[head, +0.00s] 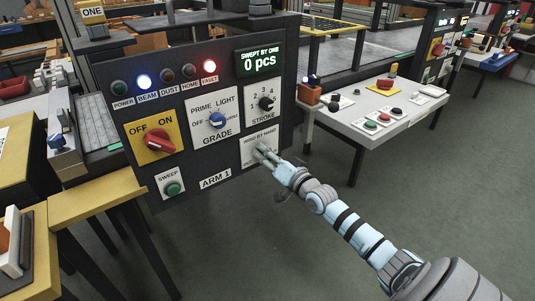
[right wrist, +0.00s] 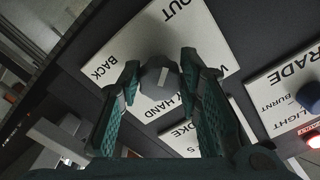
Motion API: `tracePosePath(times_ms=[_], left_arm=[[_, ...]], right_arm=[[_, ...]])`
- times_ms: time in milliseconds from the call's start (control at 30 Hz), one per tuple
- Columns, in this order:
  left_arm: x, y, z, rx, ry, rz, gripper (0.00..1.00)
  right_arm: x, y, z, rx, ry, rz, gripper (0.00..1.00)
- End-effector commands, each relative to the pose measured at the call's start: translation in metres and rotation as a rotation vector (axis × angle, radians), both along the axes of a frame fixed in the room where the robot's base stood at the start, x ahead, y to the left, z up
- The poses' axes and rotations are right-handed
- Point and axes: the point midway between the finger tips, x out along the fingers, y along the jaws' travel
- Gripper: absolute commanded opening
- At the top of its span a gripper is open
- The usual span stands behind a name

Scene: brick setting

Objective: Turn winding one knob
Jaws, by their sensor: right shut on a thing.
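The winding knob (right wrist: 160,78) is a dark grey knob with a pale mark, on a white plate (right wrist: 205,42) lettered "BACK", "OUT" and "HAND". The plate (head: 250,150) sits at the lower right of the black panel (head: 215,150) for "ARM 1" in the head view. My right gripper (head: 265,154) reaches it from the lower right and hides the knob there. In the right wrist view my right gripper (right wrist: 159,80) has its two green fingers on either side of the knob, shut on it. My left gripper is not in view.
The panel also carries a red off/on switch (head: 158,140), a blue grade knob (head: 217,120), a black stroke knob (head: 266,103) and a green sweep button (head: 174,188). The display (head: 260,61) reads 0 pcs. A white table (head: 345,115) stands to the right. The floor is clear.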

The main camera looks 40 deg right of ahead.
Motion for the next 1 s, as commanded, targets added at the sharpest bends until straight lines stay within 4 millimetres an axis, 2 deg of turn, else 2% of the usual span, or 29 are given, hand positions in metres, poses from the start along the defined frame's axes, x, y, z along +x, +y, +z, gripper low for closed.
tracePosePath(times_ms=[467, 500, 600, 633, 1000], left_arm=[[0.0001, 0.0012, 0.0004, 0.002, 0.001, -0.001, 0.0], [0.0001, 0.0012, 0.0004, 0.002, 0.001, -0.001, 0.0], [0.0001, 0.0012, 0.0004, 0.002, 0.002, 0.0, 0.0], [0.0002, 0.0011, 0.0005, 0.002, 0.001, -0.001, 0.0], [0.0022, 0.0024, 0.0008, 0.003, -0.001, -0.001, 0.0]], right_arm=[[-0.0002, 0.0001, -0.0009, 0.021, 0.002, 0.0, 0.04], [-0.0002, 0.0001, -0.0009, 0.021, 0.002, 0.0, 0.33], [-0.0002, 0.0001, -0.0009, 0.021, 0.002, 0.0, 0.49], [-0.0002, 0.0001, -0.0008, 0.021, 0.002, 0.0, 0.52], [0.0001, 0.0007, 0.0034, 0.018, 0.0, 0.003, 0.52]])
